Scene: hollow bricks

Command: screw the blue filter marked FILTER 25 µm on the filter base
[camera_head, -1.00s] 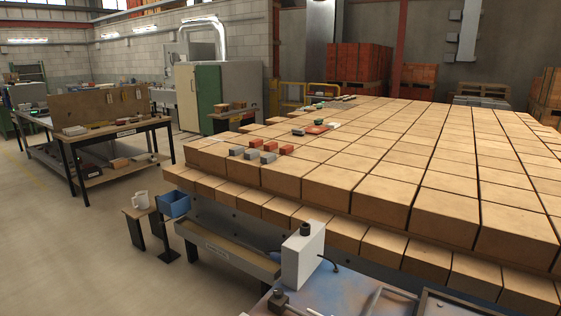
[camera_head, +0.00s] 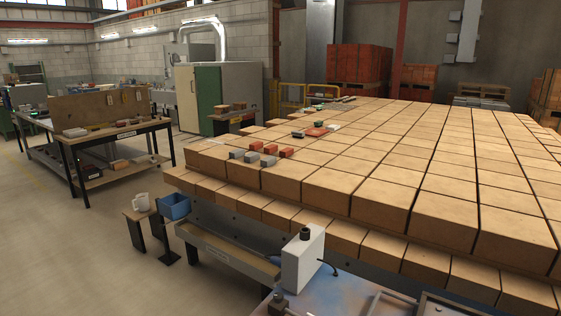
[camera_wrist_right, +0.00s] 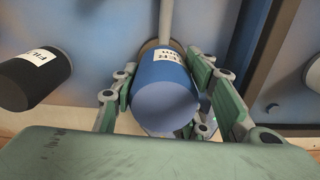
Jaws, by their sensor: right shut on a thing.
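In the right wrist view, the blue filter (camera_wrist_right: 165,98) sits between the green-padded fingers of my right gripper (camera_wrist_right: 163,84). The gripper is shut on it. Its white label shows only the ends of the words, "ER" and "µm". Behind its far end are a brownish round part (camera_wrist_right: 150,46) and a grey rod. I cannot tell whether this round part is the filter base, or whether the filter touches it. A black filter (camera_wrist_right: 36,77) with a label starting "FIL" lies at the left, apart from the gripper. My left gripper is in neither view.
Rows of hollow bricks (camera_head: 390,180) fill the right side.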

